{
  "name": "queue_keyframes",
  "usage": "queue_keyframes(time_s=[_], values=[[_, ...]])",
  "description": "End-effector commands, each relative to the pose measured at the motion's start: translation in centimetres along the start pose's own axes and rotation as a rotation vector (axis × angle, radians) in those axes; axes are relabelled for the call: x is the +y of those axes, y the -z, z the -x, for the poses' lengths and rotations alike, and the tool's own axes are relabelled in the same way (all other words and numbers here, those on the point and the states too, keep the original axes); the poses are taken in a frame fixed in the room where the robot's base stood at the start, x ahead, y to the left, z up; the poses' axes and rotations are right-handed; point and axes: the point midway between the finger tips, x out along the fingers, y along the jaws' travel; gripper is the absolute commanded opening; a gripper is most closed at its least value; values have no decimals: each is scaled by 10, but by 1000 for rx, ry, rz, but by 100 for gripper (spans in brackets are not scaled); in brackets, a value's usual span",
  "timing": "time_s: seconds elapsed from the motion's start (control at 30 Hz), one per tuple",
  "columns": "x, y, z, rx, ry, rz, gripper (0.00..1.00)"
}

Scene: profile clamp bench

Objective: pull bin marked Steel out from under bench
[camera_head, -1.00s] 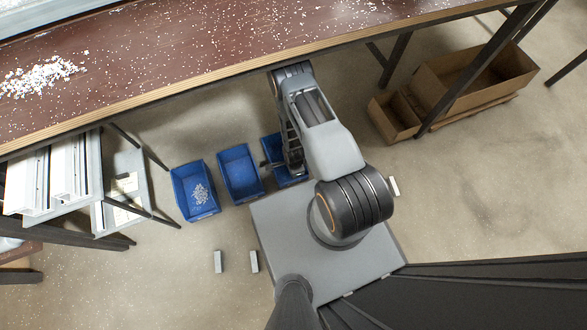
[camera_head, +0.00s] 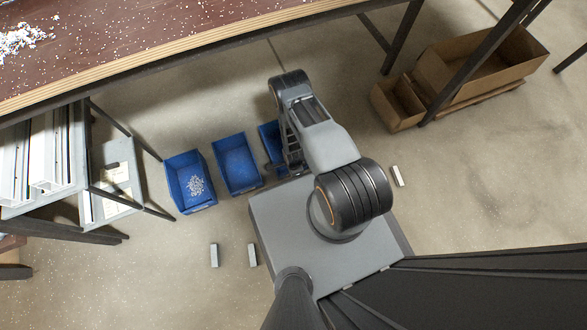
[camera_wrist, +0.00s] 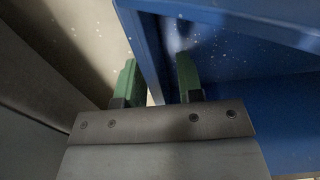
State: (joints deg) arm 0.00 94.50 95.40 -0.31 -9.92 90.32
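Three open blue bins stand in a row on the floor: a left bin (camera_head: 201,205) holding pale bits, a middle bin (camera_head: 239,187) and a right bin (camera_head: 268,136) partly hidden by my arm. No marking is readable, so I cannot tell which is Steel. My gripper (camera_head: 291,167) is down at the right bin. In the wrist view, my gripper (camera_wrist: 157,78) has two green fingers standing apart, one on each side of a blue bin wall (camera_wrist: 145,45). Light shows between the left finger and the wall. The bench (camera_head: 190,52) crosses the top of the head view.
A grey rack (camera_head: 60,200) with long profiles stands at the left. Brown boxes (camera_head: 400,105) lie at the right beside dark bench legs (camera_head: 402,38). Small pale blocks (camera_head: 214,255) lie on the floor around my base.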

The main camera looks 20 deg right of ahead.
Motion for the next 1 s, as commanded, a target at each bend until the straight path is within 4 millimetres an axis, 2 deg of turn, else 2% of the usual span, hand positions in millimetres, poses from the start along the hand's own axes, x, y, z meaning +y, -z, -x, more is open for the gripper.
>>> queue_keyframes(time_s=[0.17, 0.57, 0.9, 1.0], values=[[0, 0, -11, 0, -1, 0, 34], [0, 0, -12, 0, 0, 0, 34], [0, 0, -12, 0, 0, 0, 2], [0, 0, -12, 0, 0, 0, 0]])
